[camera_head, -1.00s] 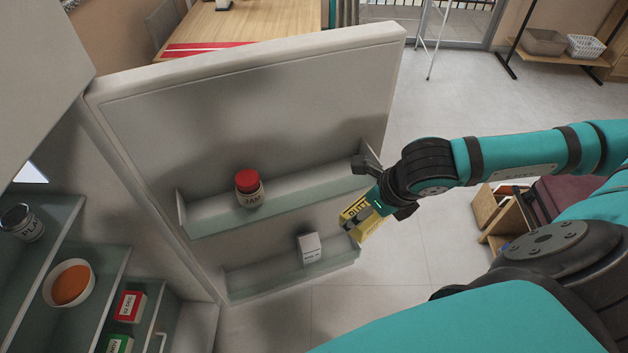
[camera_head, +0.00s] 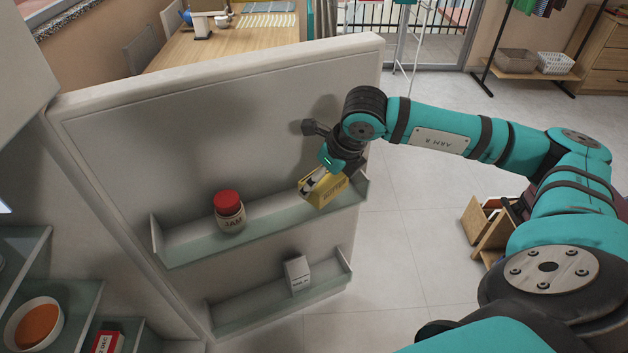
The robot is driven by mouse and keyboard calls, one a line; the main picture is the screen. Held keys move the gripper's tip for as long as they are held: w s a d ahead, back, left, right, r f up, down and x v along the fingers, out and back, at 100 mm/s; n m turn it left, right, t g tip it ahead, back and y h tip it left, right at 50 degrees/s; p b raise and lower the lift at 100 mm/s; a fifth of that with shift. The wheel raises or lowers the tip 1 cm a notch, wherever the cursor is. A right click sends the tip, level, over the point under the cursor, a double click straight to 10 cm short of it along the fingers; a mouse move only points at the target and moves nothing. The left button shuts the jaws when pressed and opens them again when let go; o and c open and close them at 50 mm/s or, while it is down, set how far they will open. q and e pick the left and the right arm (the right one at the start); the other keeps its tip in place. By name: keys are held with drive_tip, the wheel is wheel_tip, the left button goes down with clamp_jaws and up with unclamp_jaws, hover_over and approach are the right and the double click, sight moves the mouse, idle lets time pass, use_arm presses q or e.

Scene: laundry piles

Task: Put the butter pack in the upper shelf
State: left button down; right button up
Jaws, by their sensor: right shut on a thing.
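The yellow butter pack (camera_head: 326,190) is held tilted in my right gripper (camera_head: 318,176), which is shut on it. The pack is in front of the right end of the upper door shelf (camera_head: 265,214), at about that shelf's height in the picture. I cannot tell whether it touches the shelf. A jam jar with a red lid (camera_head: 229,211) stands on the left part of this shelf. The lower door shelf (camera_head: 255,308) holds a small white box (camera_head: 297,272). My left gripper is not in view.
The open fridge door (camera_head: 200,130) carries both shelves. The fridge interior at the lower left holds an orange-filled bowl (camera_head: 36,324) and a red carton (camera_head: 107,340). A wooden table (camera_head: 230,45) stands behind the door. The upper shelf is free between the jar and the pack.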

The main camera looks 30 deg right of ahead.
drive_tip(key=w, duration=0.3)
drive_tip(key=w+f+p, duration=0.1)
drive_tip(key=shift+w+d, duration=0.2)
drive_tip(key=shift+d, duration=0.1)
wheel_tip(320, 180, down, 5)
drive_tip(key=shift+s+r+p, duration=0.1)
drive_tip(key=shift+s+p, duration=0.05)
drive_tip(key=shift+p, duration=0.65)
drive_tip(key=shift+w+f+p, duration=0.2)
drive_tip(key=shift+f+p, duration=0.1)
drive_tip(key=shift+p, duration=0.1)
drive_tip(key=shift+f, duration=0.35)
drive_tip(key=o, duration=1.1)
drive_tip(key=shift+d+r, duration=0.1)
drive_tip(key=b+v, duration=0.3)
drive_tip(key=v, duration=0.9)
drive_tip(key=shift+w, duration=0.1)
